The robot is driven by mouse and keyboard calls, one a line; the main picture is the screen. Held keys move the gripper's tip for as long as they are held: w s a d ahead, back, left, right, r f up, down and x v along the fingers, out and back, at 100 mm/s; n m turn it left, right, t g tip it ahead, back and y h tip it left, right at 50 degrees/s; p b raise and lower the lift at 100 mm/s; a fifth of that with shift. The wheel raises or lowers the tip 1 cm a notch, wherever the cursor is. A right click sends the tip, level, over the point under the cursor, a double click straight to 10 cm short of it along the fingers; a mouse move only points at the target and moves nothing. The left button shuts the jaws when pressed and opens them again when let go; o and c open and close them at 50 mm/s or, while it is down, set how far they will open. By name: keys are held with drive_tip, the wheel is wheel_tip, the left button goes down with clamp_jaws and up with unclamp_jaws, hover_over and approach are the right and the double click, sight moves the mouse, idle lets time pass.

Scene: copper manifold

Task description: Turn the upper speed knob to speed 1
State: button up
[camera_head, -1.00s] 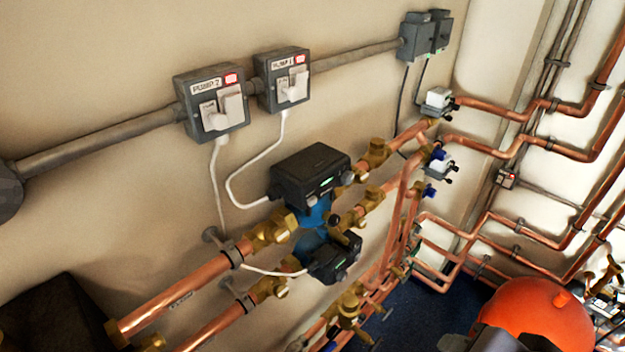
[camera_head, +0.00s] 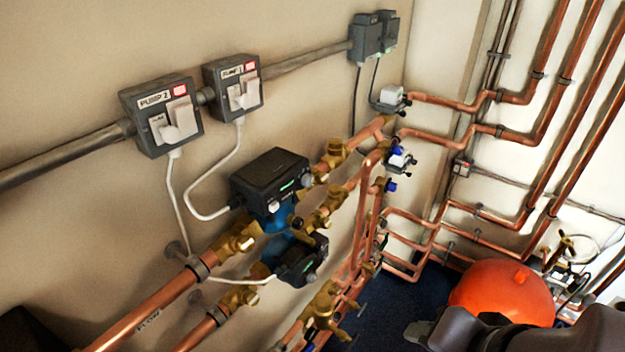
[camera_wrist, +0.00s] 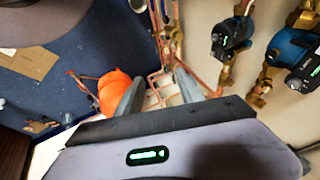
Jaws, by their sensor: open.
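The upper pump (camera_head: 270,180) has a black control box with a small green light on its blue body, on the copper pipes along the wall. A pale round knob (camera_head: 273,206) shows on its front; its setting is too small to read. The lower pump (camera_head: 301,262) sits just below, also black with a green light. In the wrist view two black pump heads appear at the upper right, one (camera_wrist: 230,33) left of the other (camera_wrist: 303,72). My gripper (camera_wrist: 159,77) is open and empty, its fingers apart from both pumps.
Switch boxes labelled PUMP 2 (camera_head: 160,115) and PUMP 1 (camera_head: 233,87) hang above with white cables. Brass valves (camera_head: 236,240) and copper pipes (camera_head: 150,308) surround the pumps. An orange vessel (camera_head: 500,290) stands at the right. Some blue floor (camera_head: 395,310) is clear.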

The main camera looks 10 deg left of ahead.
drive_tip(key=w+a+r+m+g+y+p, duration=0.4)
drive_tip(key=a+r+m+g+y+p, duration=0.35)
drive_tip(key=m+p, duration=0.85)
drive_tip(key=m+t+y+p, duration=0.7)
drive_tip(key=m+t+p, duration=0.3)
drive_tip(key=m, duration=1.2)
approach(311, 182)
drive_tip(key=shift+g, duration=0.55)
drive_tip(key=x, duration=0.2)
drive_tip(key=p+x, duration=0.1)
drive_tip(key=x, duration=0.2)
drive_tip(key=p+x, duration=0.1)
drive_tip(key=x, duration=0.2)
drive_tip(key=shift+w+r, duration=0.25)
drive_tip(key=shift+w, duration=0.1)
clamp_jaws()
